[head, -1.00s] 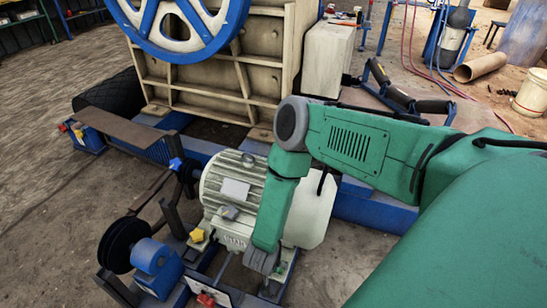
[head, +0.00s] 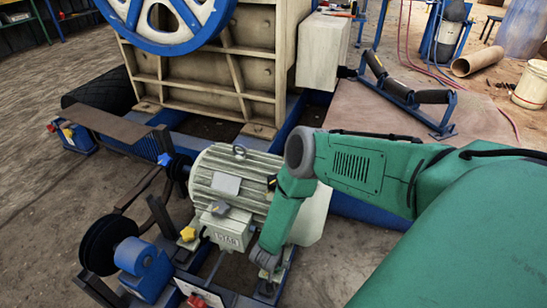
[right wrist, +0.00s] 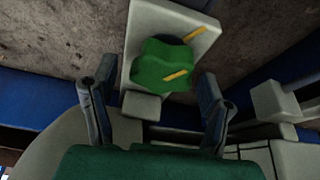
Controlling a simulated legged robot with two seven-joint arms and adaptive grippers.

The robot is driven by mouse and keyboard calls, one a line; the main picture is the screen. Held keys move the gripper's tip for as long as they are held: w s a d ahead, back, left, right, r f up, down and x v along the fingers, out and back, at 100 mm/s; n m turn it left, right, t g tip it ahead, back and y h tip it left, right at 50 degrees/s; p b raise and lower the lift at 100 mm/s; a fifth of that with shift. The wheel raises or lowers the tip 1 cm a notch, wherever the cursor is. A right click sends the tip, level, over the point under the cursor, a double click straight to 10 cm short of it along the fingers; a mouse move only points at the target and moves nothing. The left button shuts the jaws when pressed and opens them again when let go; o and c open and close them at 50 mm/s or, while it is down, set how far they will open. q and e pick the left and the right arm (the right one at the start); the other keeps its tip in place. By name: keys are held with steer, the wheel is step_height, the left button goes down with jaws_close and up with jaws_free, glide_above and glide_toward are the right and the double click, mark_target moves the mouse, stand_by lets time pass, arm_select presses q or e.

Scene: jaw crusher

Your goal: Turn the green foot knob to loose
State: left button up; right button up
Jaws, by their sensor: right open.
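The green foot knob (right wrist: 162,68) is a lobed knob on a pale foot plate (right wrist: 203,38) in the right wrist view. A yellow mark lies on the knob and another on the plate, with a gap between them. My right gripper (right wrist: 156,98) is open, one finger on each side just below the knob in the picture, with nothing held. In the head view my right gripper (head: 267,262) points down beside the near right end of the pale motor (head: 235,185), and the green knob is hidden there. My left gripper is not in view.
Other knobs show in the head view: yellow (head: 187,234), red (head: 196,301), blue (head: 164,160) and grey (head: 217,208). A black pulley (head: 105,243) stands at the left. The crusher (head: 205,75) with its blue wheel stands behind. Bare floor lies at the lower right of the motor.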

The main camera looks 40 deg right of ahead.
steer(key=c, duration=0.8)
steer(key=shift+a, duration=0.15)
steer(key=c, duration=0.4)
steer(key=shift+o, duration=0.2)
steer(key=shift+a+r, duration=0.1)
